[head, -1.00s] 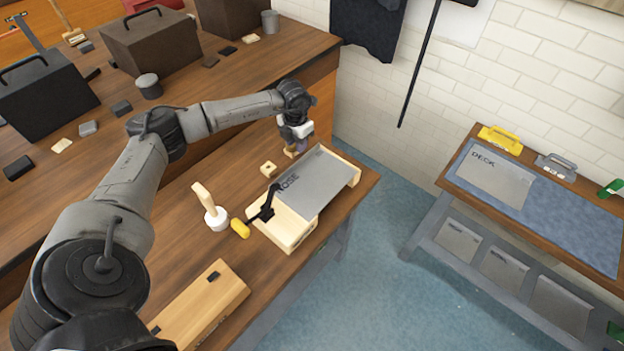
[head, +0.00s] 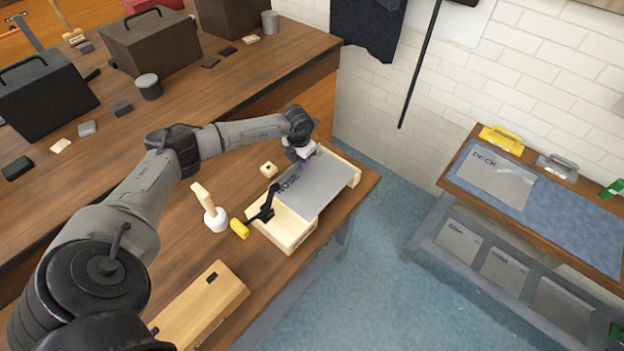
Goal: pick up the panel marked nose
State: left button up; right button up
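The grey panel marked NOSE (head: 318,190) lies on a pale wooden frame (head: 283,232) at the front right of the wooden bench. Its lettering is near its left edge. My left arm comes in from the left, and my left gripper (head: 299,166) is over the panel's far left edge, pointing down. The fingertips are small and partly hidden, so I cannot tell whether they are open or touch the panel. My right gripper is out of view.
A white-headed mallet (head: 215,218), a small wooden block (head: 268,170) and a wooden box (head: 200,306) are on the bench (head: 165,235). At right, a table holds a panel marked DECK (head: 493,178) on a blue mat (head: 575,227), with more panels below.

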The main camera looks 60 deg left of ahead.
pick_arm(q)
grip_shut()
jog(key=shift+r, duration=0.15)
dwell(0.5)
